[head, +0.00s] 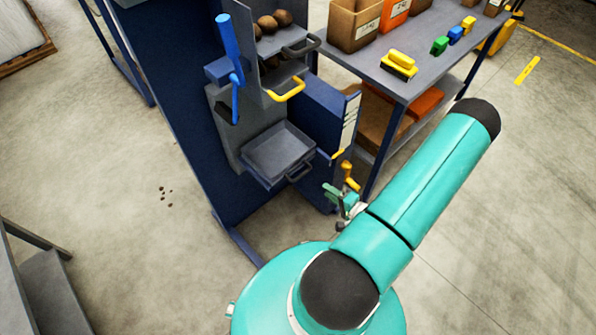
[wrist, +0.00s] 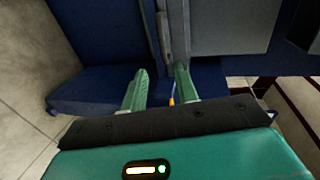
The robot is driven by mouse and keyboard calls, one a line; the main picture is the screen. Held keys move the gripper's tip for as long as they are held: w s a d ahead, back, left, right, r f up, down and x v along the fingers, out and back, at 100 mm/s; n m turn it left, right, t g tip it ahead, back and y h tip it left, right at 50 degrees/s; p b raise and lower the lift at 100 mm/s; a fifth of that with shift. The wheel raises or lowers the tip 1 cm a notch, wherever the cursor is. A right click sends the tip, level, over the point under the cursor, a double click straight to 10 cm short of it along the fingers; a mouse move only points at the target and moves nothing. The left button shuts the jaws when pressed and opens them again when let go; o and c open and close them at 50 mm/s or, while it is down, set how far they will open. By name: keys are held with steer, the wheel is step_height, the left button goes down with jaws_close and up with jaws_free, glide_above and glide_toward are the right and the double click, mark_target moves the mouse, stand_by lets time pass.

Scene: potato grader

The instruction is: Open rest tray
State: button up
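The potato grader (head: 225,185) is a dark blue machine with grey parts. A shallow grey tray (head: 275,150) sits low on it, with a dark grey handle (head: 299,172) at its front right; it looks empty. Higher up are a grey tray front with a yellow handle (head: 287,91) and a potato compartment with a grey handle (head: 301,46). No label shows which is the rest tray. My gripper (head: 338,198) is right of and below the low tray, apart from its handle. In the wrist view, my gripper's two green fingers (wrist: 159,72) are apart, before blue and grey panels.
A blue lever (head: 229,50) stands on the machine's left. A yellow crank-like part (head: 349,176) is close to my gripper. A grey table (head: 425,45) at the right carries boxes and coloured blocks. A grey structure (head: 40,290) is at lower left. Floor between is mostly clear.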

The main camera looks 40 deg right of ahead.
mark_target(302, 174)
steer(key=shift+m, duration=0.3)
steer(key=x, duration=1.3)
steer(key=shift+w+a, duration=0.2)
steer(key=shift+a, duration=0.1)
jaws_close()
